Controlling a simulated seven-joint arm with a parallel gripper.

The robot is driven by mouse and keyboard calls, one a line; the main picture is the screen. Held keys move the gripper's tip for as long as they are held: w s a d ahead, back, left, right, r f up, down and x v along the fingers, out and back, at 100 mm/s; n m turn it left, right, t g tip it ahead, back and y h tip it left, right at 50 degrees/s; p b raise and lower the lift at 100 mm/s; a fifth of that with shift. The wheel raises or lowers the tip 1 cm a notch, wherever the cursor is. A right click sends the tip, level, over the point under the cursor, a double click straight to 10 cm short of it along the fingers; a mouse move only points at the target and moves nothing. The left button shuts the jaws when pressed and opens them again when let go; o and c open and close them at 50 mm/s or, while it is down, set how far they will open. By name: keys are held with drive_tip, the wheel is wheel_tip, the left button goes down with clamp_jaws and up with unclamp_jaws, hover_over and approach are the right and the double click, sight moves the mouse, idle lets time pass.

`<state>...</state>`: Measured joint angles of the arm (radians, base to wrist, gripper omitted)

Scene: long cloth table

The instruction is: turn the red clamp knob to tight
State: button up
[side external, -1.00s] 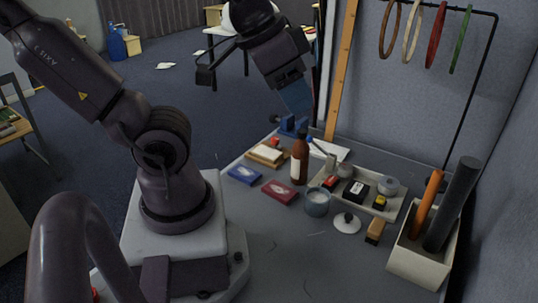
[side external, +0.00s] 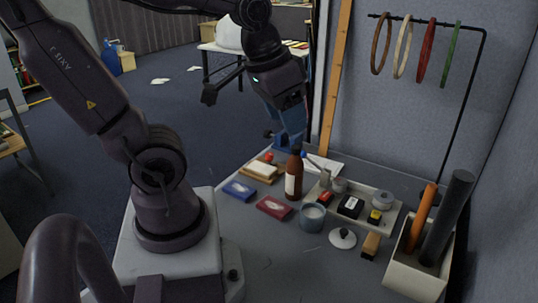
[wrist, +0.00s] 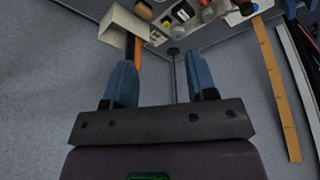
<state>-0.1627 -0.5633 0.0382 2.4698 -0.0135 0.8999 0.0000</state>
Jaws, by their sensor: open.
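How far the knob is turned is too small to tell. My gripper (side external: 291,122) points down over this far end, with its blue fingers overlapping the clamp area, so I cannot tell whether they touch it. In the wrist view my gripper (wrist: 160,75) is open, with nothing between its fingers. A blue thing (wrist: 290,8) at the top right there may be the clamp; the knob is not clear in that view.
A tray (side external: 388,222) of small items, a blue-grey cup (side external: 312,217) and a bin (side external: 412,276) holding rods lie to the right. A ring rack (side external: 470,95) stands behind.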

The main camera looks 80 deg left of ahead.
drive_tip(key=w+a+f+n+g+h, duration=0.25)
drive_tip(key=a+f+n, duration=0.25)
drive_tip(key=a+n, duration=0.4)
drive_tip(key=n+t+y, duration=0.2)
drive_tip(key=n+t, duration=0.1)
drive_tip(key=n, duration=2.2)
approach(269, 154)
drive_tip(key=x, duration=0.9)
drive_tip(key=shift+w+a+f, duration=0.1)
drive_tip(key=shift+w, duration=0.05)
drive_tip(key=shift+c, duration=0.5)
drive_tip(key=c, duration=0.8)
